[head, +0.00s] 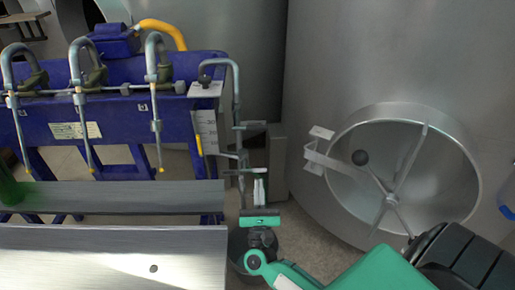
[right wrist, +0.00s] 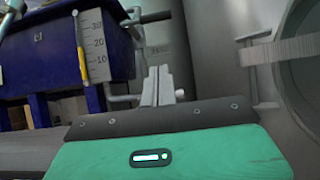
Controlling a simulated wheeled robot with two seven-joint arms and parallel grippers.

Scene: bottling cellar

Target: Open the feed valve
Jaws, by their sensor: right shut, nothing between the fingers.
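A thin grey pipe (head: 236,88) bends down beside the right end of the blue filler. Low on it are fittings with a short crosswise bar (head: 243,171), which looks like the feed valve's handle; its exact setting I cannot tell. My right gripper (head: 260,181) is shut and empty, its pale fingers upright right by this bar. In the right wrist view the shut fingers (right wrist: 158,76) stand just right of the pipe fittings (right wrist: 124,98) and partly hide what lies behind. Whether they touch the bar I cannot tell. My left gripper is not in view.
The blue filler (head: 110,125) with several hooked spouts stands at left, behind metal ledges (head: 110,250). A large steel tank (head: 340,60) with a round spoked hatch (head: 400,165) and projecting bracket stands at right. A green bottle (head: 10,188) shows at far left.

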